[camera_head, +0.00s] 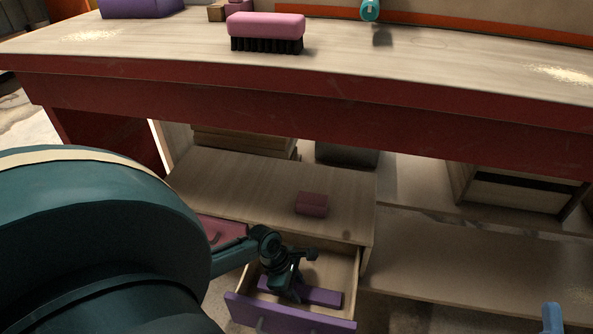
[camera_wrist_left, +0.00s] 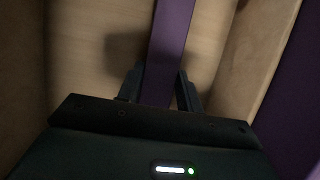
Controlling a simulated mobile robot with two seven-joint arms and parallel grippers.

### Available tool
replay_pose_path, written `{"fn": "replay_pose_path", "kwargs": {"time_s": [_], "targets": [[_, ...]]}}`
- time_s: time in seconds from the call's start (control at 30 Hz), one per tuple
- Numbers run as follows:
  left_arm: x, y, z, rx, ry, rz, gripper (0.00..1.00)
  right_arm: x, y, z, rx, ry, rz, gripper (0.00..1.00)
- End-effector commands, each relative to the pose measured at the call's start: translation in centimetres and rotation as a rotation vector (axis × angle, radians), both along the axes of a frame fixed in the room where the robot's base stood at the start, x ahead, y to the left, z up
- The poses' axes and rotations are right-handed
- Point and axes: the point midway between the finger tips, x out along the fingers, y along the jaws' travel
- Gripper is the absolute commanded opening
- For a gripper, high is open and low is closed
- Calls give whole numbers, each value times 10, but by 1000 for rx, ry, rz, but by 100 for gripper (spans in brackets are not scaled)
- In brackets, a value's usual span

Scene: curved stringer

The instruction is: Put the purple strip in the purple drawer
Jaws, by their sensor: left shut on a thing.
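The purple drawer (camera_head: 300,322) is pulled open below the bench, and its purple front also shows at the right of the left wrist view (camera_wrist_left: 297,95). The purple strip (camera_head: 322,297) is inside the drawer's walls, low down, lying roughly along the front. My left gripper (camera_head: 290,290) reaches down into the drawer and is shut on the strip. In the left wrist view the strip (camera_wrist_left: 172,40) runs between the two fingers (camera_wrist_left: 160,88), with the pale drawer floor behind it. I cannot tell whether the strip touches the floor. My right gripper is not in view.
A red drawer front (camera_head: 222,231) is beside my left arm. A pink brush (camera_head: 266,32) stands on the bench (camera_head: 420,65). An open shelf (camera_head: 450,265) is at the right.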

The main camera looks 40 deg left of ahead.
Motion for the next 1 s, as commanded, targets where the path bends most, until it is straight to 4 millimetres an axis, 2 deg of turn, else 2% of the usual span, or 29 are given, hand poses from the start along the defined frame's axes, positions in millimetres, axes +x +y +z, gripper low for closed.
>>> {"fn": "replay_pose_path", "kwargs": {"time_s": [0.3,0.33,0.57,0.87,0.93,1.0], "targets": [[0,0,-1,0,0,0,11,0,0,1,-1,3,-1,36],[0,0,-2,0,0,0,37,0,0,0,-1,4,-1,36],[0,0,-1,0,0,-1,56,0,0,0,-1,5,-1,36],[0,0,0,1,-1,-1,58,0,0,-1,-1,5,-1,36],[-1,1,8,0,-1,0,58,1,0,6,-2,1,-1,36],[-2,5,18,0,-1,0,58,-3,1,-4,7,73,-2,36]]}}
